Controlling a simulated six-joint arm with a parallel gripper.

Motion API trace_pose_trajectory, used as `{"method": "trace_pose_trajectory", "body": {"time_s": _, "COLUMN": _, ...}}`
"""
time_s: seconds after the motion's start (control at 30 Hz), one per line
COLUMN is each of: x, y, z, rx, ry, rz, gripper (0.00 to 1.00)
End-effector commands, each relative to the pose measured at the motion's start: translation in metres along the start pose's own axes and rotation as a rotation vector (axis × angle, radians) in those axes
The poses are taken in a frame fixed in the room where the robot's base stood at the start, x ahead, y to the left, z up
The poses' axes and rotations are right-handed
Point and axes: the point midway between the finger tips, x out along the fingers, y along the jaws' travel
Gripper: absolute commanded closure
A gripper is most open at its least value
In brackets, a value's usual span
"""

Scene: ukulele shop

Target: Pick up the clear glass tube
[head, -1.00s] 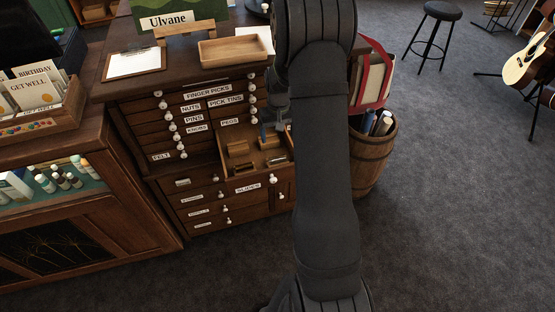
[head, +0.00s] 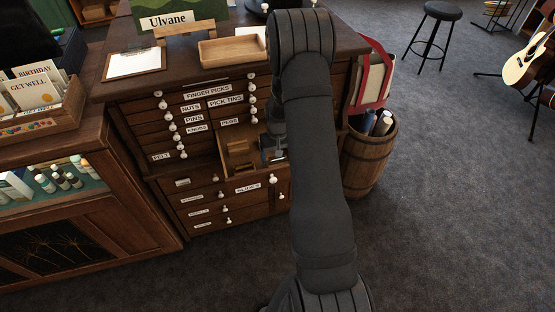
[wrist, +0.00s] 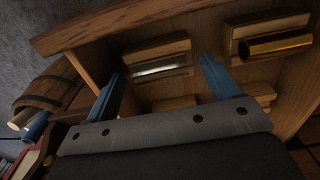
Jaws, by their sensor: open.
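The clear glass tube (wrist: 160,69) lies in a small wooden holder (wrist: 160,50) inside the open drawer, in the wrist view. My gripper (wrist: 157,70) is open, with one blue finger to the left of the tube and the other to its right. The tube shows between the fingers, and I cannot tell how far they are above it. In the head view my gripper (head: 273,148) is over the open drawer (head: 232,170), and my arm hides much of it. The tube cannot be made out there.
A brass tube (wrist: 275,45) lies in another holder to the right of the glass one. More wooden blocks sit in the drawer. A wooden barrel (head: 368,160) stands right of the cabinet. A shallow wooden tray (head: 232,50) is on the cabinet top.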

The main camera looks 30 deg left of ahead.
Motion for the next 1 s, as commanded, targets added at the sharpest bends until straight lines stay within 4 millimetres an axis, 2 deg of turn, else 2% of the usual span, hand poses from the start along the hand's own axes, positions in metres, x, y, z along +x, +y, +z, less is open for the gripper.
{"method": "trace_pose_trajectory", "body": {"time_s": 0.07, "x": 0.000, "y": 0.000, "z": 0.000, "rx": 0.000, "ry": 0.000, "rz": 0.000, "gripper": 0.18}}
{"method": "trace_pose_trajectory", "body": {"time_s": 0.3, "x": 0.000, "y": 0.000, "z": 0.000, "rx": 0.000, "ry": 0.000, "rz": 0.000, "gripper": 0.63}}
{"method": "trace_pose_trajectory", "body": {"time_s": 0.33, "x": 0.000, "y": 0.000, "z": 0.000, "rx": 0.000, "ry": 0.000, "rz": 0.000, "gripper": 0.66}}
{"method": "trace_pose_trajectory", "body": {"time_s": 0.73, "x": -0.007, "y": 0.000, "z": 0.000, "rx": 0.000, "ry": 0.001, "rz": 0.000, "gripper": 0.66}}
{"method": "trace_pose_trajectory", "body": {"time_s": 0.87, "x": -0.020, "y": 0.000, "z": -0.001, "rx": 0.000, "ry": 0.001, "rz": 0.000, "gripper": 0.66}}
{"method": "trace_pose_trajectory", "body": {"time_s": 1.0, "x": -0.045, "y": 0.000, "z": 0.000, "rx": 0.000, "ry": 0.001, "rz": 0.000, "gripper": 0.66}}
